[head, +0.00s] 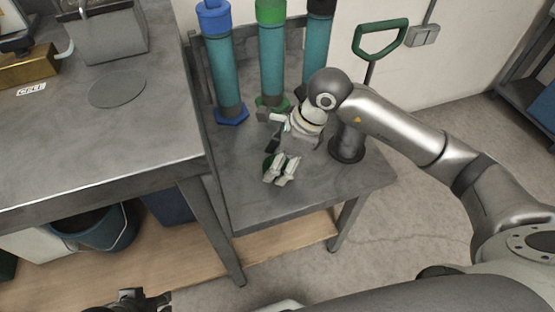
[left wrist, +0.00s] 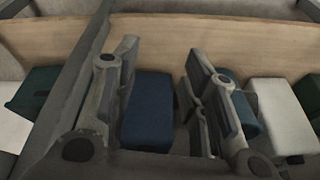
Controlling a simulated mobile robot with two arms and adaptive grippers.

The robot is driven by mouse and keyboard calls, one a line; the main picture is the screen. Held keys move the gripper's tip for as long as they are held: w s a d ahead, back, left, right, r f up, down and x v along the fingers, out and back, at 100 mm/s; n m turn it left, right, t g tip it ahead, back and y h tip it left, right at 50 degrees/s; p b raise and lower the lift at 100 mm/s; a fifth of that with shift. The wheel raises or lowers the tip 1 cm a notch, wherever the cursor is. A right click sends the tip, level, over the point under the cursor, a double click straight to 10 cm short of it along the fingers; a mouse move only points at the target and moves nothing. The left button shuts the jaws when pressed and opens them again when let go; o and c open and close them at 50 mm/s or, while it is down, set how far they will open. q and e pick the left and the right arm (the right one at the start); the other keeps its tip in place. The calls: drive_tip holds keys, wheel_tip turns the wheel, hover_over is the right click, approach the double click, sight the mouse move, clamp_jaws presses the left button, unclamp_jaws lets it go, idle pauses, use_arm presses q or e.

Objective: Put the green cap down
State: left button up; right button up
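My right gripper (head: 281,169) is low over the small grey table, in front of the coloured tubes. Its pale fingers are close together on a dark green cap (head: 267,163), which is mostly hidden by them. I cannot tell whether the cap touches the tabletop. My left gripper (head: 142,300) is at the bottom edge of the head view, away from the table. In the left wrist view its fingers (left wrist: 160,85) are wide apart with nothing held between them.
A blue-topped tube (head: 222,62), a green-topped tube (head: 271,55) and a black-topped tube (head: 314,50) stand along the back of the small table (head: 250,205). A green-handled tool (head: 380,38) stands right of them. The table's front part is clear. A higher workbench (head: 110,140) is left.

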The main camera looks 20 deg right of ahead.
drive_tip(key=o, duration=0.3)
drive_tip(key=shift+o, duration=0.2)
drive_tip(key=shift+r+p, duration=0.35)
drive_tip(key=shift+r, duration=0.05)
drive_tip(key=p+v, duration=0.1)
drive_tip(key=v, duration=0.4)
drive_tip(key=shift+d+r, duration=0.1)
use_arm(q)
drive_tip(key=x, duration=0.3)
drive_tip(key=shift+w+d+f+p, duration=0.1)
drive_tip(key=shift+w+p, duration=0.05)
drive_tip(key=shift+p, duration=0.2)
use_arm(e)
drive_tip(key=w+v, duration=0.1)
drive_tip(key=v, duration=0.5)
drive_tip(key=shift+s+r, duration=0.15)
drive_tip(key=shift+s, duration=0.4)
drive_tip(key=shift+d, duration=0.1)
